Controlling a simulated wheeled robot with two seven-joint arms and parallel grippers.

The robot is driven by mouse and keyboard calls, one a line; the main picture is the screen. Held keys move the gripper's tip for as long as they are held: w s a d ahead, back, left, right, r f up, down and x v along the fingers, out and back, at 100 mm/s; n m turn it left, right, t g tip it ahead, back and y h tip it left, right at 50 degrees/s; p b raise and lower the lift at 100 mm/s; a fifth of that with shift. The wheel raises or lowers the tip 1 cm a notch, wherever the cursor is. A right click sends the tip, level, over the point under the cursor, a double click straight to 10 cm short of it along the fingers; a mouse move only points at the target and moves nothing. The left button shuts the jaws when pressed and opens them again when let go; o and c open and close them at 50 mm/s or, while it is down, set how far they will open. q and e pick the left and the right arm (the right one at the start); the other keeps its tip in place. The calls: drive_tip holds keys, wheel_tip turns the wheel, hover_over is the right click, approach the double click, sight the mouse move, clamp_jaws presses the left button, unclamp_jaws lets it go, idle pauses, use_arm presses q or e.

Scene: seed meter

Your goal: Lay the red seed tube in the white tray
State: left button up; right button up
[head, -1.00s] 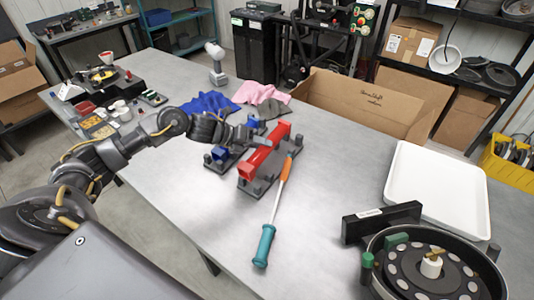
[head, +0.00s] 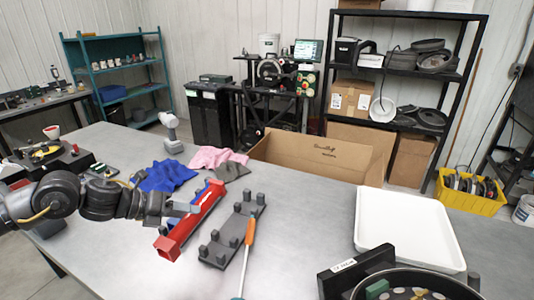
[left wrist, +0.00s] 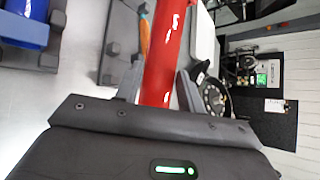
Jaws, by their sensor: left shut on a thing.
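The red seed tube (head: 182,232) is a long red square-section channel, held slanting in my left gripper (head: 185,209). In the left wrist view the tube (left wrist: 166,50) runs between the two fingers (left wrist: 156,85), which are shut on it. The tube looks raised, left of its empty grey cradle (head: 225,241); the exact height is hard to tell. The white tray (head: 405,228) lies on the right of the table, empty and well apart from the tube. My right gripper is not in view.
A screwdriver with an orange section (head: 250,232) lies beside the cradle. A black round seed meter (head: 372,283) stands in front of the tray. An open cardboard box (head: 318,160) is behind. Cloths (head: 168,176) lie at the back left. A blue part (left wrist: 25,22) shows at the wrist view's corner.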

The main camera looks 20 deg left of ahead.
sight(188, 236)
use_arm(q)
drive_tip(key=shift+m+g, duration=0.3)
drive_tip(key=s+d+f, duration=0.1)
drive_tip(key=d+f, duration=0.2)
drive_tip(key=s+d+f, duration=0.1)
drive_tip(key=d, duration=0.1)
drive_tip(key=shift+s+f, duration=0.3)
drive_tip(key=shift+s, duration=0.05)
drive_tip(key=s+d+m+h, duration=0.1)
drive_tip(key=d, duration=0.8)
drive_tip(key=shift+s+f+g, duration=0.3)
drive_tip(key=shift+s+g, duration=0.1)
